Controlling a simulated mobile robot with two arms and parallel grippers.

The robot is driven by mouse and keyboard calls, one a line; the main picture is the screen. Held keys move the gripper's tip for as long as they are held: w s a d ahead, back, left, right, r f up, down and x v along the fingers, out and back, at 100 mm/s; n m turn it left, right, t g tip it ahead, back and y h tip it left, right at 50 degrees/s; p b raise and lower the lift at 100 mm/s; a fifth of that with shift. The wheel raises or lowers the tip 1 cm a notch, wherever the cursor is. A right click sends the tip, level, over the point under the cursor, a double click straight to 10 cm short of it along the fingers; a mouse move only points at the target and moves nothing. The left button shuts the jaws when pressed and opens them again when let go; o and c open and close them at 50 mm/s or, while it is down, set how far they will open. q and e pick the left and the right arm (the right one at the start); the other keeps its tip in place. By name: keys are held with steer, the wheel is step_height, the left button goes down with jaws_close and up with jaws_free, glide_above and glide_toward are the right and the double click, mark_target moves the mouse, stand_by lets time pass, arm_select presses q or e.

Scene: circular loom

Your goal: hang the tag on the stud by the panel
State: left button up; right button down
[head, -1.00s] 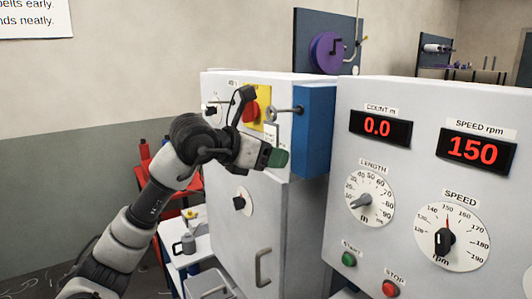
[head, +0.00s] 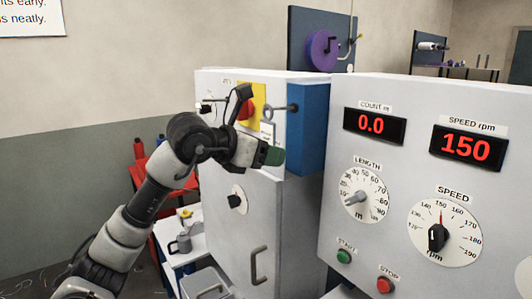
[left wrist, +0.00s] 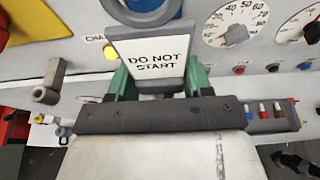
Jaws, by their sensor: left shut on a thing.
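My left gripper (head: 273,156) reaches in front of the white cabinet, its green tip close to the blue side panel (head: 307,130). It is shut on the tag (left wrist: 155,54), a grey-framed plate reading "DO NOT START", held between the green fingertips (left wrist: 157,86). The tag's grey ring (left wrist: 140,10) is cut off by the top edge of the left wrist view. In the head view the tag (head: 268,130) shows as a small pale plate. The stud (head: 294,107) appears as a short grey rod beside the blue panel. I cannot tell whether the ring touches or encircles it. My right gripper is out of view.
A red button (head: 246,109) on a yellow plate sits on the cabinet left of the stud. The control console (head: 385,150) with dials and displays stands at the right. A grey cylindrical fitting (left wrist: 46,94) shows left of the tag. A cabinet handle (head: 257,265) is below.

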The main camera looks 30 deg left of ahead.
arm_select(q)
steer(key=shift+f, duration=0.1)
steer(key=o, duration=1.1)
steer(key=shift+f+b+v, duration=0.15)
steer(key=shift+b+v, duration=0.65)
steer(key=shift+v, duration=1.45)
steer(key=shift+f+b+v, duration=0.1)
steer(key=shift+b+v, duration=0.65)
steer(key=shift+v, duration=1.45)
